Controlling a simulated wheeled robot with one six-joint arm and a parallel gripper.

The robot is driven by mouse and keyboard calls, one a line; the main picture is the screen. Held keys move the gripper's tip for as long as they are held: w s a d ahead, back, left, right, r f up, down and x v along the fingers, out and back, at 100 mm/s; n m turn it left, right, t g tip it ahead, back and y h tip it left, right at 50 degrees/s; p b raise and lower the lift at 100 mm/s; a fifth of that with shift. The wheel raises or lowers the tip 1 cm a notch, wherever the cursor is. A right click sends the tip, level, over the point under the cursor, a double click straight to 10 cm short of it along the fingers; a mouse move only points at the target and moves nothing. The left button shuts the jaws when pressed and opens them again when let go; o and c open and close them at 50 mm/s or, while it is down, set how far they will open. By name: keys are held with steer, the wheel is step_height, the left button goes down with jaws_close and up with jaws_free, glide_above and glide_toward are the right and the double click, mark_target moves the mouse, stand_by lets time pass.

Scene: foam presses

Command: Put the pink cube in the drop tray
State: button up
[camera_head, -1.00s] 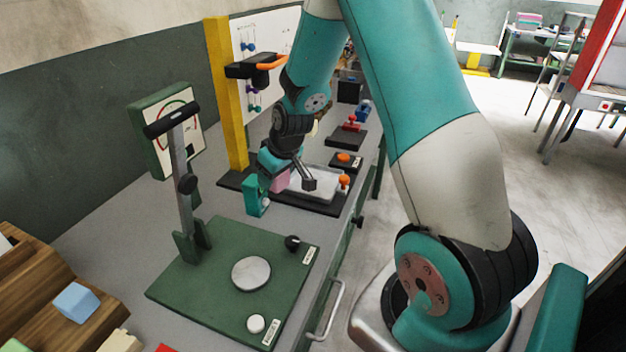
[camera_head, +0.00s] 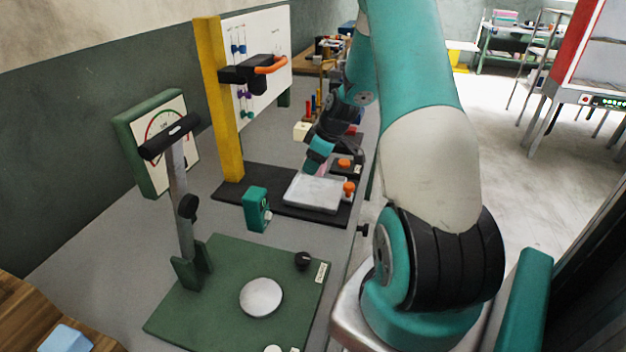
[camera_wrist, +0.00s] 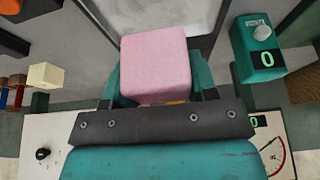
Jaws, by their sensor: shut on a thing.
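The pink cube (camera_wrist: 155,62) fills the space between the two teal fingers of my gripper (camera_wrist: 157,78) in the wrist view. My gripper is shut on it. In the head view my gripper (camera_head: 321,164) is over the far edge of a pale grey tray (camera_head: 312,196), with only a sliver of pink showing beneath it. The tray sits on a black base. Part of a pale surface shows beyond the cube in the wrist view. I cannot tell whether the cube touches the tray.
A teal box with a display (camera_head: 256,209) stands left of the tray. A yellow post (camera_head: 218,100) carries a black head with an orange handle (camera_head: 270,66). A green press base (camera_head: 215,300) is nearer. A cream block (camera_head: 301,131) and orange knobs (camera_head: 348,187) are close to the tray.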

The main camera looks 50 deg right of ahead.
mark_target(309, 191)
steer(key=shift+f+p, duration=0.5)
steer(key=shift+f, duration=3.05)
steer(key=o, duration=0.9)
steer(key=shift+f, duration=0.1)
steer(key=shift+r, duration=0.2)
steer(key=b+v, duration=0.3)
steer(key=v, duration=0.9)
steer(key=shift+f, duration=0.15)
